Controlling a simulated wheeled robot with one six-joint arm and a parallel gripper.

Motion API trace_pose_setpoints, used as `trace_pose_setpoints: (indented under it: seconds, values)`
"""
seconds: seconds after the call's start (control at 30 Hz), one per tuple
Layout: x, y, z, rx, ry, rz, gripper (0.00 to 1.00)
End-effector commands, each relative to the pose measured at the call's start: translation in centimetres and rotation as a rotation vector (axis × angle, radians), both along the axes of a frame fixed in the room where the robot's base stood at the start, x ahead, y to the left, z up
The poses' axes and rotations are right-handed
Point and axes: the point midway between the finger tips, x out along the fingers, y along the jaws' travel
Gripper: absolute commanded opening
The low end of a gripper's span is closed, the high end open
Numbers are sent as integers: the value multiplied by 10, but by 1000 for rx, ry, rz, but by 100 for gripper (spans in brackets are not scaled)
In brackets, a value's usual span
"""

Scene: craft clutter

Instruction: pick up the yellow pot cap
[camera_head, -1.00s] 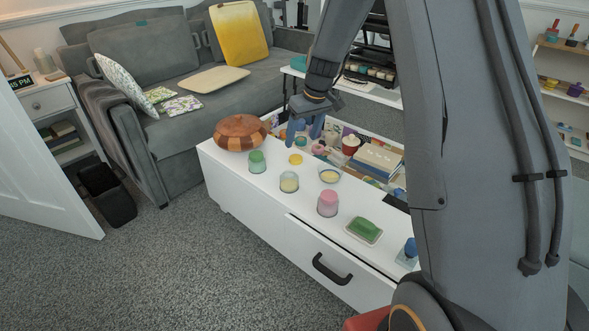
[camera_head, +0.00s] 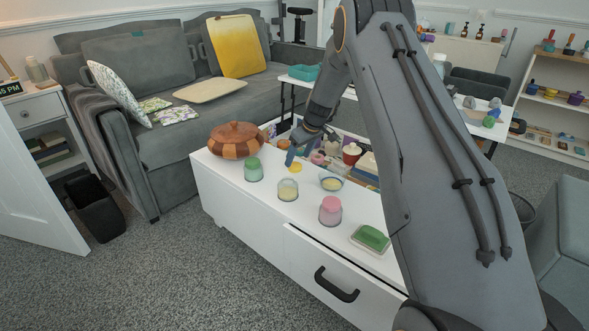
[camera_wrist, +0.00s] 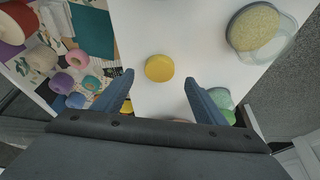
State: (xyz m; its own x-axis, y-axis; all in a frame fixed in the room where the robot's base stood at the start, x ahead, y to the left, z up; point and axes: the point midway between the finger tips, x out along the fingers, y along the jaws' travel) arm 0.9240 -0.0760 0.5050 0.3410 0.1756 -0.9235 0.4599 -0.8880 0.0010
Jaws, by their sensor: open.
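The yellow pot cap (camera_wrist: 159,68) is a small round disc lying flat on the white cabinet top (camera_wrist: 185,25). It also shows in the head view (camera_head: 295,168), beside my gripper's fingers. My gripper (camera_wrist: 158,80) is open, with its two blue fingers apart and nothing held between them. In the wrist view the cap lies at the gap between the fingertips, slightly beyond them, and no finger visibly touches it. In the head view my gripper (camera_head: 292,154) is low over the far side of the cabinet top, pointing down.
Near the cap stand a green-lidded jar (camera_head: 253,169), a yellow jar (camera_head: 288,190), a glass bowl (camera_head: 331,184) and a pink-lidded jar (camera_head: 330,211). A wooden lidded bowl (camera_head: 237,140) is to the left. Craft clutter (camera_wrist: 85,60) fills the area behind.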

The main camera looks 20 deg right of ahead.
Motion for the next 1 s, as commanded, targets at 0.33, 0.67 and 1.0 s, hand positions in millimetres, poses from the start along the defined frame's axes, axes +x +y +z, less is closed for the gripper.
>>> trace_pose_setpoints:
  seconds: [0.33, 0.67, 1.0]
  values:
    - [14, 6, -37, 0, -1, 0, 65]
    - [13, 6, -36, 1, 0, 0, 37]
    - [13, 6, -36, 1, 0, 0, 22]
